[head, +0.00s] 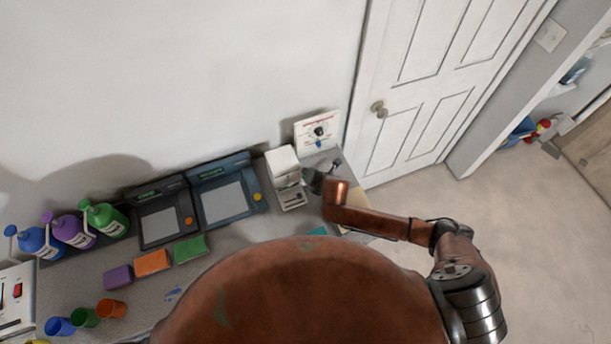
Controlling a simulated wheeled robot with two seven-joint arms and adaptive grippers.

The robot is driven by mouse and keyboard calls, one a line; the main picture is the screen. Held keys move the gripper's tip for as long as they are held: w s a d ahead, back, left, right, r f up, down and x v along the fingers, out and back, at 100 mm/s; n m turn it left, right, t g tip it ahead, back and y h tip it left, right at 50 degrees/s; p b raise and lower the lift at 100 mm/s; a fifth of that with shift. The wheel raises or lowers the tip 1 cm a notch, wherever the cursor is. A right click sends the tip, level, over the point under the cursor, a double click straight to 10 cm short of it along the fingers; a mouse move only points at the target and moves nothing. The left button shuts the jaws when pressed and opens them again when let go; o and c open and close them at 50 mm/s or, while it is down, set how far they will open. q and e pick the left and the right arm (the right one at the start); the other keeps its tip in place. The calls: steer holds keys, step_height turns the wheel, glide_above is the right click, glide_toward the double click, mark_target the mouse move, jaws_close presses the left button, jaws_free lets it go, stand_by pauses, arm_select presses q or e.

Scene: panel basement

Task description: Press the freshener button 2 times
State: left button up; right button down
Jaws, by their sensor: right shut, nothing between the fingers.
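A white box-shaped unit (283,163), which looks like the freshener, stands at the right part of the grey counter against the wall. Its front has a greyish lower part; a button on it is too small to make out. My right gripper (309,181) is shut and empty, close to the right side of the unit's front. I cannot tell whether it touches the unit. My right arm comes in from the lower right. My left gripper is out of view.
A white panel with a dark knob (319,131) stands behind my right gripper. Two dark consoles (223,205), sponges (152,262), pump bottles (105,219) and cups (85,317) are left along the counter (232,238). A white door (429,80) is to the right, with clear floor below.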

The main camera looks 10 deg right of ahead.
steer(key=shift+f, duration=0.2)
stand_by(0.5)
steer(key=shift+f, duration=0.25)
steer(key=shift+f, duration=0.45)
stand_by(0.6)
stand_by(0.3)
steer(key=shift+r+p, duration=0.9)
steer(key=shift+r, duration=0.1)
step_height(320, 180, up, 5)
steer(key=p, duration=0.5)
steer(key=shift+p, duration=0.3)
steer(key=shift+d, duration=0.1)
